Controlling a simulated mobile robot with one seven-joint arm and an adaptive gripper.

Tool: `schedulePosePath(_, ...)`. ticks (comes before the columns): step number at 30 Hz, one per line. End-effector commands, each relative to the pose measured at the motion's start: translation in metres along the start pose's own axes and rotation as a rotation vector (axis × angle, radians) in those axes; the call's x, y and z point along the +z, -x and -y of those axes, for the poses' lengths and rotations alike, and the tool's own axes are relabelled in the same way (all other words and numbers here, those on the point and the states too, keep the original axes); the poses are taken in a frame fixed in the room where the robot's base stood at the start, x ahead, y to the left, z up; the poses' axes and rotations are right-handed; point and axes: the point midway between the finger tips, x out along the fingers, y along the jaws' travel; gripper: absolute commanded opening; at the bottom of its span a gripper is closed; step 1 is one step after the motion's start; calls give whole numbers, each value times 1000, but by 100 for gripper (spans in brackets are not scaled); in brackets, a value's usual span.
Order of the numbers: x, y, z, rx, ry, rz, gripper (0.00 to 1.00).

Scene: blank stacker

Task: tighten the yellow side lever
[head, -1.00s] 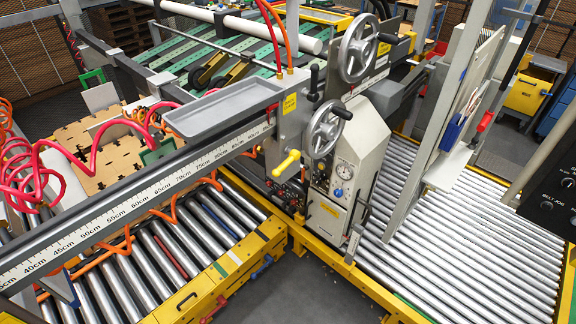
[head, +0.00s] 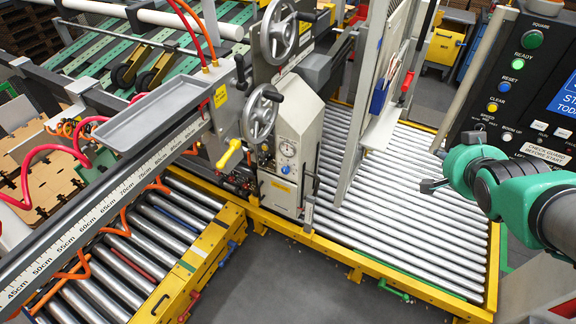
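The yellow side lever (head: 229,154) sits on the side of the grey machine column, left of the lower handwheel (head: 260,115). It slants, with its knob end at the upper right and its tapered end at the lower left. My arm enters from the right edge with green joints, and my gripper (head: 428,186) is at its left end, over the roller bed. It is well to the right of the lever and apart from it. The gripper is small and dark here, and its fingers cannot be made out.
A control panel (head: 525,90) with coloured buttons stands behind my arm at the right. A grey upright plate assembly (head: 375,110) rises between my gripper and the machine column. A grey tray (head: 155,110) and ruler beam lie left of the lever. The dark floor (head: 300,285) in front is clear.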

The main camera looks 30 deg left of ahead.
Motion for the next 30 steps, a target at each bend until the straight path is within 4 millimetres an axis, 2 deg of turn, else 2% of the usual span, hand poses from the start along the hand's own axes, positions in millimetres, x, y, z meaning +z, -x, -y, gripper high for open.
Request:
schedulePosePath(1,-2,-16,21,-47,-4,-10,21)
schedulePosePath(3,-4,-35,50,-119,-18,-31,21)
schedulePosePath(8,6,-70,124,-308,-63,-46,21)
schedulePosePath(11,21,-85,172,-440,-102,-31,21)
schedulePosePath(15,55,-93,237,-630,-169,27,21)
schedulePosePath(20,106,-85,306,-850,-263,145,21)
schedulePosePath(24,156,-64,353,-1030,-358,290,21)
schedulePosePath(27,188,-45,376,-1136,-425,400,21)
schedulePosePath(30,212,-28,391,-1212,-481,492,21)
